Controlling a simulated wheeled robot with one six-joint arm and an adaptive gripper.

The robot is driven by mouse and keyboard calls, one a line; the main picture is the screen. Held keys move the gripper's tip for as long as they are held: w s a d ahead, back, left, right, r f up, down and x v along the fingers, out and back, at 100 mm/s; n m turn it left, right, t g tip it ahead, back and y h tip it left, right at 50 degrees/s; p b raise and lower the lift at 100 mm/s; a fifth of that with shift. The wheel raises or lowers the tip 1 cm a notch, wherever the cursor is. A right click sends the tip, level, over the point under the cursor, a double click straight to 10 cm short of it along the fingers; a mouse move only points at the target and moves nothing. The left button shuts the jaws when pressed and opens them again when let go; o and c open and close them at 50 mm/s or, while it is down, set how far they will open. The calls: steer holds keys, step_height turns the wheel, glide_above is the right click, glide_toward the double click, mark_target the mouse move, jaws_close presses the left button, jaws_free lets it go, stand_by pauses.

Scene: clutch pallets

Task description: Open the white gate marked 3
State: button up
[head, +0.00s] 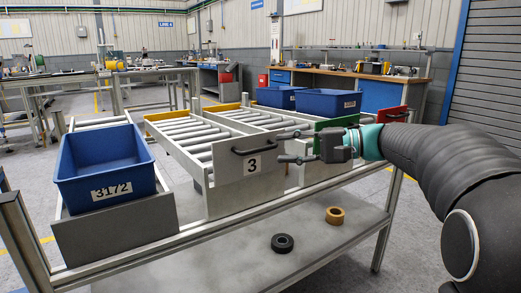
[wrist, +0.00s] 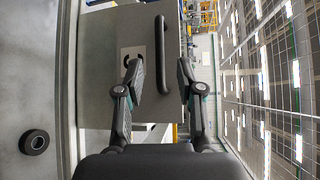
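The white gate marked 3 (head: 222,182) stands upright across the front end of a roller lane in the head view. Its black bar handle (head: 262,143) runs along its top above the number label (head: 253,165). My gripper (head: 282,147) is open, just in front of the handle's right part. In the wrist view the gate panel (wrist: 103,75) fills the middle. The handle (wrist: 162,60) lies between the two open fingers (wrist: 159,72), and one finger partly hides the label. I see no finger contact with the handle. I cannot tell whether the fingertips reach past the bar.
A blue bin marked 3172 (head: 105,165) sits in the lane to the left. A green gate (head: 322,124) and a red gate (head: 395,114) are to the right, with blue bins (head: 328,102) behind. A black ring (head: 282,243) and a brown ring (head: 335,215) lie on the lower shelf.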

mark_target(263, 150)
steer(key=x, duration=0.6)
steer(key=shift+a, duration=0.2)
jaws_close()
steer(key=shift+f, duration=0.1)
